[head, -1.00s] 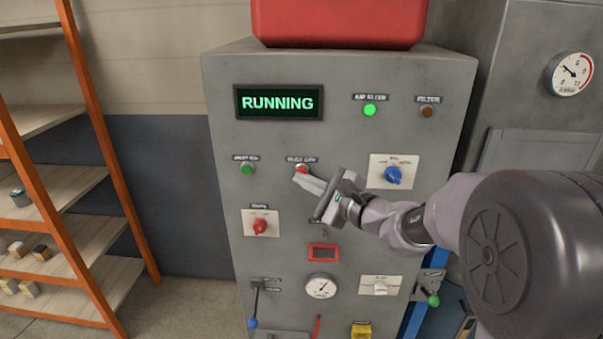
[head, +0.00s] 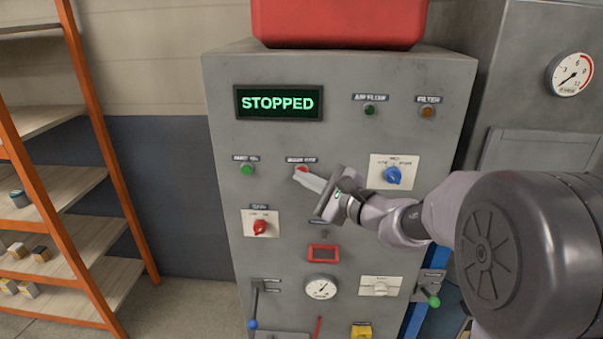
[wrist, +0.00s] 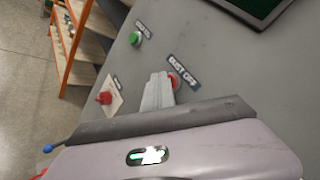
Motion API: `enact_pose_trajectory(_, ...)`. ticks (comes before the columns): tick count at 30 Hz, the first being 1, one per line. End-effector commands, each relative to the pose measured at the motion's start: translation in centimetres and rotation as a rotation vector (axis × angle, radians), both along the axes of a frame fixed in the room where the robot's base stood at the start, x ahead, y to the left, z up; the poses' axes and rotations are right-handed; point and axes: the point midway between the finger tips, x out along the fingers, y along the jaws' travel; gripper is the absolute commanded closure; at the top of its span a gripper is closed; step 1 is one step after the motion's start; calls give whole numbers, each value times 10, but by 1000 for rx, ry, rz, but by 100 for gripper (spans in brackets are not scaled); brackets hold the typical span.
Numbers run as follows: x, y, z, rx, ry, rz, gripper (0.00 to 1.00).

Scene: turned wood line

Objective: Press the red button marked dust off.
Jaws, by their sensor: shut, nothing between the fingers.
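The red dust off button (head: 301,169) is on the upper middle of a grey control panel (head: 340,140). It also shows in the wrist view (wrist: 174,82), under a label reading "DUST OFF". My gripper (head: 299,177) is shut and empty, with its fingertips at the button and covering part of it. In the wrist view the fingertips (wrist: 158,78) overlap the button's left side and appear to touch it. The panel's display (head: 278,103) reads "STOPPED" in green letters.
A green button (head: 247,169) sits left of the red one. A blue knob (head: 392,175) is to the right and a red knob (head: 260,227) is lower left. The air lamp (head: 369,110) is dark. Orange-framed shelves (head: 128,215) stand at left.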

Motion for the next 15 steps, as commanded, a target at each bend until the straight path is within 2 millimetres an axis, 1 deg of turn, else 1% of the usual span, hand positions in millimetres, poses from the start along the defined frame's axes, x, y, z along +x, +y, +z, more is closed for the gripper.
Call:
enact_pose_trajectory(10,0,0,0,0,0,0,100)
enact_pose_trajectory(15,-6,0,-2,0,0,0,100)
